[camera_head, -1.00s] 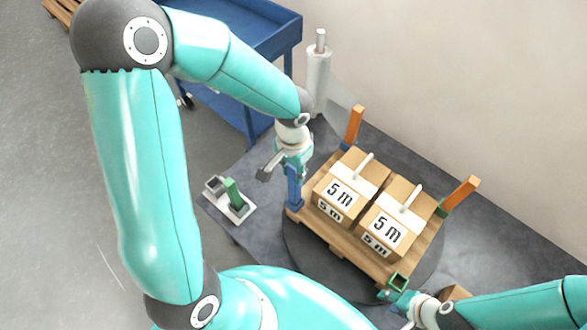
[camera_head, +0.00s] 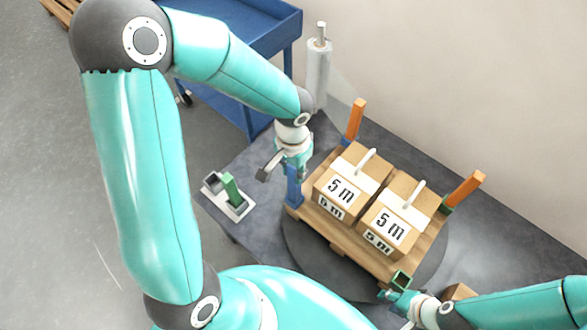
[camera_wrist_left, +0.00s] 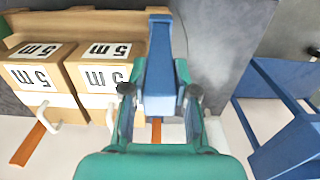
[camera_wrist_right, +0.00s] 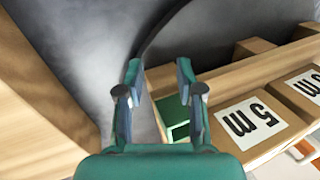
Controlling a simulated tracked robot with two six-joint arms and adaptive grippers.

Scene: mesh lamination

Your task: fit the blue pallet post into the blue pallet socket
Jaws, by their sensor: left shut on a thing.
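My left gripper (camera_head: 292,170) is shut on the blue pallet post (camera_head: 293,186). It holds the post roughly upright at the pallet's left corner. The pallet (camera_head: 335,245) carries two boxes marked 5 m. My right gripper (camera_head: 392,293) is open at the near corner, beside the green socket (camera_wrist_right: 174,114), one finger overlapping it in the right wrist view.
Orange posts stand at the pallet's back (camera_head: 355,120) and right (camera_head: 464,192) corners. A white holder (camera_head: 240,209) with a green post (camera_head: 231,188) is on the table left of the pallet. A film roll (camera_head: 318,75) and blue cart (camera_head: 225,85) stand behind.

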